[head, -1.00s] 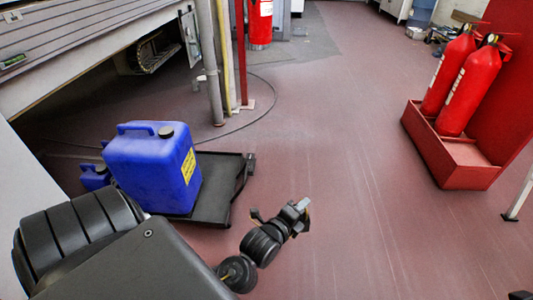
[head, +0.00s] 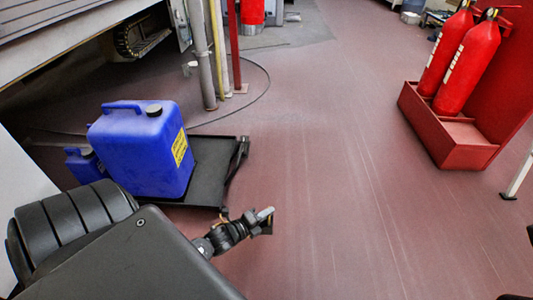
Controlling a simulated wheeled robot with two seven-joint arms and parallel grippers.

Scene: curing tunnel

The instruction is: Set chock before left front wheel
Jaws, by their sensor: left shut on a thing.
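My left gripper (head: 255,222) is low over the red-brown floor, just right of and below a black flat platform (head: 215,165). It is shut on a small light-grey thing (head: 266,212), mostly hidden by the fingers; I cannot tell its full shape or whether it is the chock. A gap of floor shows between gripper and platform in the picture. The platform bears a blue canister (head: 140,150) with a yellow label. I cannot make out any left front wheel. My right gripper is not clearly in view.
A smaller blue canister (head: 86,164) stands left of the large one. A grey post (head: 203,60) and a red post (head: 234,45) stand behind the platform. Red extinguishers (head: 463,65) stand in a red tray (head: 450,145) at right. The middle floor is clear.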

